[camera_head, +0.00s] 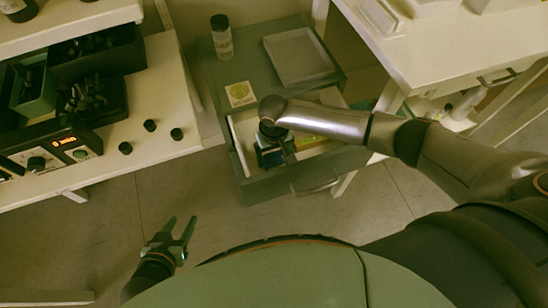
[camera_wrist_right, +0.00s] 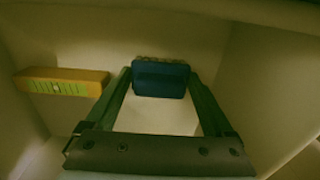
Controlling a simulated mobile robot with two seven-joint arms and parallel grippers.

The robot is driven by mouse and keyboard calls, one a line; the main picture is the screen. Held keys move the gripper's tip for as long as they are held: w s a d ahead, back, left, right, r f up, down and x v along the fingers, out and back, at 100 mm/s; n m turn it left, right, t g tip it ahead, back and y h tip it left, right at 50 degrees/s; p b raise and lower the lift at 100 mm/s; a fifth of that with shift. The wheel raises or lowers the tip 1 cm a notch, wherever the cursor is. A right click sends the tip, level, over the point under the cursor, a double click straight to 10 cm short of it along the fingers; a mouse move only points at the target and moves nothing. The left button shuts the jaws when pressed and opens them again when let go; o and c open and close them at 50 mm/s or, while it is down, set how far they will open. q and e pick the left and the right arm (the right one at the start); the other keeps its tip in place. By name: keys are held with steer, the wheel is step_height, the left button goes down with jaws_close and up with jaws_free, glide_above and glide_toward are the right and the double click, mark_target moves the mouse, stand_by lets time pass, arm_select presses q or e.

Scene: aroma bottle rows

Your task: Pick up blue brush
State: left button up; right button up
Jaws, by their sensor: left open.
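The blue brush (camera_wrist_right: 160,80) is in the open drawer, with its pale bristle edge at the top in the right wrist view. My right gripper (camera_wrist_right: 160,73) reaches into the drawer, with its fingers spread wide and one fingertip at each end of the brush. I cannot tell whether they touch it. In the head view my right gripper (camera_head: 272,155) is over the left part of the drawer, and my wrist hides much of that area. My left gripper (camera_head: 182,232) is open and empty above the floor, away from the drawer.
A yellow-green block (camera_wrist_right: 62,82) lies left of the brush in the drawer (camera_head: 285,182). The cabinet top holds a bottle (camera_head: 222,37), a yellow note (camera_head: 240,94) and a light tray (camera_head: 299,55). Tables stand at left (camera_head: 100,145) and right (camera_head: 450,55). The drawer walls are close around my right gripper.

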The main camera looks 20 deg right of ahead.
mark_target(274, 154)
steer(key=c, duration=0.8)
steer(key=shift+r, duration=0.1)
step_height(274, 154, up, 9)
steer(key=p, duration=0.3)
steer(key=shift+r, duration=0.1)
steer(key=shift+r+p, duration=0.3)
steer(key=shift+r, duration=0.05)
